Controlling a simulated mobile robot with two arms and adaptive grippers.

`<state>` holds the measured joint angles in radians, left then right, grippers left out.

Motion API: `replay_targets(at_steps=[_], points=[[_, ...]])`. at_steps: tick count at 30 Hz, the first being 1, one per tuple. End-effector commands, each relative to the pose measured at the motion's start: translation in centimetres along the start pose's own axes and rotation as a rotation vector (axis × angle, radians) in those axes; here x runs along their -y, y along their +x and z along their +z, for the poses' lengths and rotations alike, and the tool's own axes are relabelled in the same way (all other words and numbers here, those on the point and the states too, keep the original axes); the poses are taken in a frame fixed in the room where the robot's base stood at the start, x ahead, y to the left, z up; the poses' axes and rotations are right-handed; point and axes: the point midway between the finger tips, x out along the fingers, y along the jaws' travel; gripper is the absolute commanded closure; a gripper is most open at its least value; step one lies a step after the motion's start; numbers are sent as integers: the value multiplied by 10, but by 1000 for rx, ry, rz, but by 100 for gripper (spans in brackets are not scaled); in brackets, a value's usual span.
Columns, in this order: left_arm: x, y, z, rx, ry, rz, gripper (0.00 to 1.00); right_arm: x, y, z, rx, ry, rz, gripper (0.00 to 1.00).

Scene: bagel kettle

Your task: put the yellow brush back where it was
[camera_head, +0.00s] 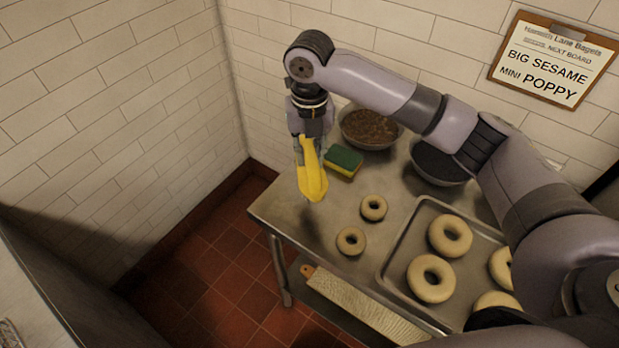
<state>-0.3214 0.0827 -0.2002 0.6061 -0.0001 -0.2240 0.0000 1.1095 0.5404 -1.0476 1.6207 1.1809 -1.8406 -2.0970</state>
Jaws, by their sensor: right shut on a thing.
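My right gripper (310,143) points down over the far left part of the steel table (290,215). It is shut on the yellow brush (312,178), which hangs downward from the fingers, its broad end lowest. The brush appears to be above the tabletop, near its left edge; the exact gap cannot be told. My left gripper is not in the view.
A green and yellow sponge (344,161) lies just right of the brush. Bowls of brown seeds (370,127) and dark seeds (437,163) stand behind. Two small bagels (374,208) lie on the table, left of a tray (395,262) with larger bagels. A board (365,303) sits below.

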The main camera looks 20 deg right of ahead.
Motion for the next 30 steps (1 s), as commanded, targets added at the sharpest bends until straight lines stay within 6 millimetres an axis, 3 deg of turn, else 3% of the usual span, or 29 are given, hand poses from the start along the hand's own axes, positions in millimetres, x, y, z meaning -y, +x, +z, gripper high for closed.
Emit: replay_targets(at_steps=[4, 12, 19, 30], points=[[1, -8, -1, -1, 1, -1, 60, 1, 33, -1, -3, 1, -1, 100], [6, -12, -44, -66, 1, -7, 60, 0, 61, 0, -1, 1, -1, 100], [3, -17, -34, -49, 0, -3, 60, 0, 93, 0, -1, 1, 0, 100], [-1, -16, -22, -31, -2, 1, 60, 0, 98, 0, 1, 0, 0, 100]])
